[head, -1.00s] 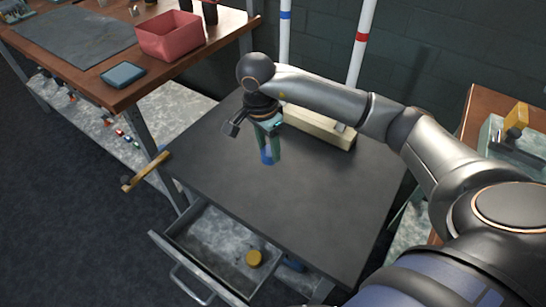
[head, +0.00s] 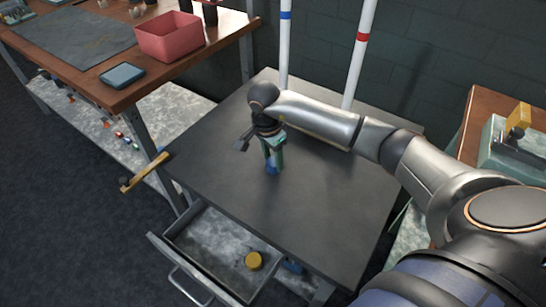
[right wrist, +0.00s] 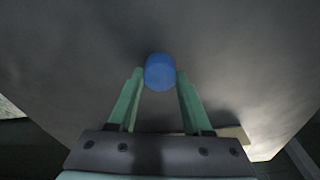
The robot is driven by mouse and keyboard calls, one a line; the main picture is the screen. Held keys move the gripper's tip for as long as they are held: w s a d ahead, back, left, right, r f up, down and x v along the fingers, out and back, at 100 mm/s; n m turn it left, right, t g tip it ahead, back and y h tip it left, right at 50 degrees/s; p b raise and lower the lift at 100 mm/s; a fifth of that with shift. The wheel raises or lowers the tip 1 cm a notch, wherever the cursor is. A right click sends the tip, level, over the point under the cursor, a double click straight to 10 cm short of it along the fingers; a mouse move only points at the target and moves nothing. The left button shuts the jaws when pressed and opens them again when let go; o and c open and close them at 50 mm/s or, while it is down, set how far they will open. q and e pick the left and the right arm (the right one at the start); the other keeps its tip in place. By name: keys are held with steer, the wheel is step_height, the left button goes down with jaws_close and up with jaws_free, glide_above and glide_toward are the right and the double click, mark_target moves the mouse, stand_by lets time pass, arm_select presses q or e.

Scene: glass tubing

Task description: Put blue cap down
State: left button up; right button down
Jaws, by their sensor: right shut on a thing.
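The blue cap (head: 272,168) is between the green fingertips of my right gripper (head: 273,160), over the dark grey table. In the right wrist view the round blue cap (right wrist: 160,72) sits between the tips of the two green fingers (right wrist: 158,82), which are shut on it. The cap is at or close above the tabletop (head: 300,210); I cannot tell if it touches. My left gripper is not in view.
An open drawer (head: 215,250) under the table's front holds a yellow round piece (head: 253,261). White tubes with a blue band (head: 285,40) and a red band (head: 360,50) stand at the back. The tabletop in front of the gripper is clear.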

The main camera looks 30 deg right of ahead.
mark_target(269, 165)
steer(key=shift+c, duration=1.7)
jaws_free()
steer(key=shift+f, duration=0.1)
step_height(269, 165, up, 12)
steer(key=a+p, duration=0.1)
steer(key=shift+a, duration=0.2)
steer(key=shift+s, duration=0.1)
